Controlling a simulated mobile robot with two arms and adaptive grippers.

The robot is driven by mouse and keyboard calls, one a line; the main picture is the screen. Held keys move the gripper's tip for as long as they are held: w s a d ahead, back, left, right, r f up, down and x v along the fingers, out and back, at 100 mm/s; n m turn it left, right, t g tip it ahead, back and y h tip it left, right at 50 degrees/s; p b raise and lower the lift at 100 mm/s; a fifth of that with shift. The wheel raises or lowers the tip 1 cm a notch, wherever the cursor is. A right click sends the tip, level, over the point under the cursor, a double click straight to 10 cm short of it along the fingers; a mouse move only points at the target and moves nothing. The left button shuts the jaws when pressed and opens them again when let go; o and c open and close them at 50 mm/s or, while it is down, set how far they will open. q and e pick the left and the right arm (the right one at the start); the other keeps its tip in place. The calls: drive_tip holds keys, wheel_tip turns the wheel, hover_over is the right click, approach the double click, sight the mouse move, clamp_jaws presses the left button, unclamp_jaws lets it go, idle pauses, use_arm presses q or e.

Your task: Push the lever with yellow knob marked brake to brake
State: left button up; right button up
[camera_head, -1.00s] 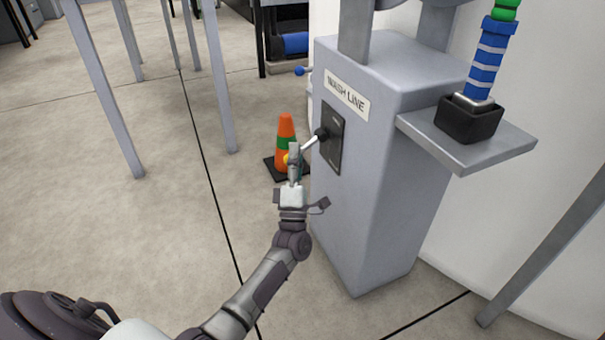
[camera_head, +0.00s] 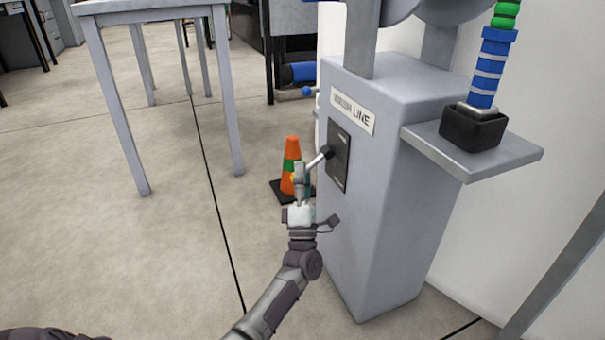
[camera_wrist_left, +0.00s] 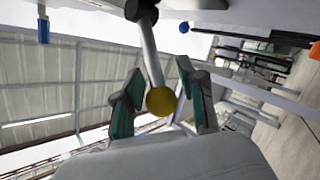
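The lever (camera_head: 317,161) sticks out to the left from a black plate (camera_head: 340,165) on the side of a grey cabinet. Its yellow knob (camera_wrist_left: 161,101) shows in the left wrist view, at the end of the metal rod (camera_wrist_left: 150,55). My left gripper (camera_head: 301,170) is at the lever's outer end in the head view. In the left wrist view its fingers (camera_wrist_left: 160,75) stand apart on both sides of the knob, with a gap visible to the right finger. In the head view the gripper mostly hides the knob. No brake marking is readable. My right gripper is not in view.
The grey cabinet (camera_head: 385,230) carries a "WASH LINE" sign (camera_head: 353,112) and a side shelf (camera_head: 500,162) with a blue-handled tool (camera_head: 490,70) in a black holder. An orange cone (camera_head: 291,150) stands behind my gripper. A grey table (camera_head: 150,12) is at left; the floor between is clear.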

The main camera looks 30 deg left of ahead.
use_arm(q)
drive_tip(key=shift+r, duration=0.2)
wheel_tip(320, 180, up, 10)
drive_tip(key=shift+f, duration=0.1)
idle(0.3)
